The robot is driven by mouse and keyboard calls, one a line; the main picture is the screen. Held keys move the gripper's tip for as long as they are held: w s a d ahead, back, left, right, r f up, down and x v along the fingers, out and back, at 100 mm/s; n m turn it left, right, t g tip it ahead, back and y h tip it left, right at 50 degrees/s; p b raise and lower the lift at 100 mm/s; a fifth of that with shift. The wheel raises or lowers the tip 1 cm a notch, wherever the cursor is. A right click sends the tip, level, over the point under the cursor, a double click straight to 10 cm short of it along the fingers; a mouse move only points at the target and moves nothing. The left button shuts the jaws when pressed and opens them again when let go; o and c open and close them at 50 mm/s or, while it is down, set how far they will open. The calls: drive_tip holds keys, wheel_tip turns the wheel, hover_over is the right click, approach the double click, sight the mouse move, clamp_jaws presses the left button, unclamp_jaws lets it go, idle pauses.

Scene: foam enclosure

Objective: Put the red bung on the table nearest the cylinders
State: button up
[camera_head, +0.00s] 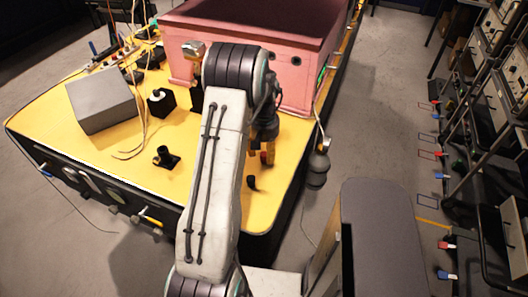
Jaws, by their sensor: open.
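My gripper (262,158) is over the right part of the yellow table (205,170), in front of the pink foam enclosure. It is open, and my arm hides part of it. A small orange-red patch shows at the gripper; I cannot tell whether it is the red bung or part of the gripper. A small dark piece (252,183) shows just below, on or above the table top. Small red pieces (445,245) lie at the right by the dark rack. I cannot clearly identify a bung or the cylinders.
The pink foam enclosure (290,75) stands at the table's back. A grey box (101,101), black fittings (165,157) and loose cables occupy the left. A grey-topped block (378,215) stands right of my arm. Open floor (372,110) lies between table and rack.

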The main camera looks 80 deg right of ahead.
sight(264, 154)
wheel_tip(264, 154, up, 12)
idle(0.6)
drive_tip(key=shift+f, duration=0.1)
